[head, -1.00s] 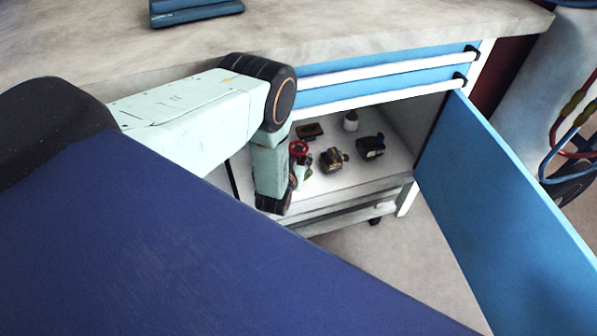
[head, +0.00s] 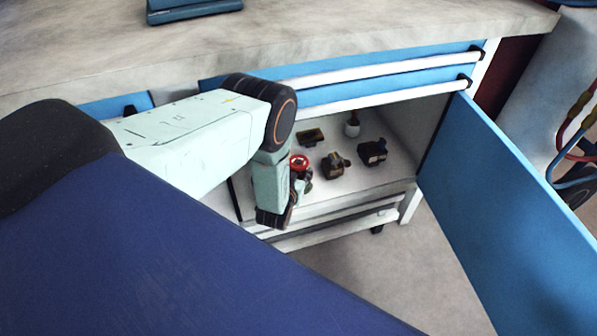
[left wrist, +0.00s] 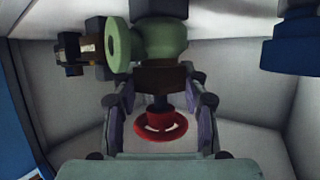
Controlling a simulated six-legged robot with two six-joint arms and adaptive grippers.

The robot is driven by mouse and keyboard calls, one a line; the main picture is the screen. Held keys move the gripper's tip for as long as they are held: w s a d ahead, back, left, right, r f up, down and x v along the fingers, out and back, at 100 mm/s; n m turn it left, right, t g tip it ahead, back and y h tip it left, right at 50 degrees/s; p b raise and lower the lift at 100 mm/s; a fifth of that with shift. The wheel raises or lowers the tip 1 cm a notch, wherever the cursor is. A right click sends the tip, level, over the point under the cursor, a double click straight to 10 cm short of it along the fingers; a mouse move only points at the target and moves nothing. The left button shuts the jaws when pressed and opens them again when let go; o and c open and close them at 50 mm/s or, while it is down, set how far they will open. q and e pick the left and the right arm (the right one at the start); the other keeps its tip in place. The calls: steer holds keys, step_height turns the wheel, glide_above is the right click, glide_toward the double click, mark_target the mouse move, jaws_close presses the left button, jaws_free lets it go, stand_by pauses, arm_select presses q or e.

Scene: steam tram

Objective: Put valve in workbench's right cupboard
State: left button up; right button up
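The valve has a red handwheel (head: 299,162), which shows just right of my left gripper inside the open right cupboard (head: 397,171) of the workbench. In the left wrist view the valve (left wrist: 160,40) has a green body with a round flange, a brown neck and the red wheel below. Whether the valve touches the cupboard floor cannot be told. My right gripper is not in view.
The blue door (head: 510,200) stands open at right. Drawers (head: 385,80) and the worktop (head: 330,35) lie above.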

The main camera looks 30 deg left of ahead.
arm_select(q)
steer(key=o, duration=0.4)
steer(key=shift+r, duration=0.15)
steer(key=s+d+r+m+g+h+p, duration=0.1)
steer(key=s+d+r+g, duration=0.2)
steer(key=s, duration=0.9)
steer(key=s+d+r+m+g+h+p, duration=0.1)
steer(key=s+d+r+g, duration=0.3)
steer(key=s, duration=0.9)
steer(key=s+d+r+g+h+p, duration=0.1)
steer(key=s+d+r+g+p, duration=0.2)
steer(key=s, duration=1)
steer(key=shift+s+d+r+m+g+h, duration=0.2)
steer(key=shift+d+g, duration=0.1)
steer(key=shift+g, duration=0.4)
steer(key=shift+s+d+r+m+g+h, duration=0.1)
steer(key=shift+d+r+m+g, duration=0.15)
steer(key=shift+g, duration=0.45)
steer(key=shift+p, duration=0.3)
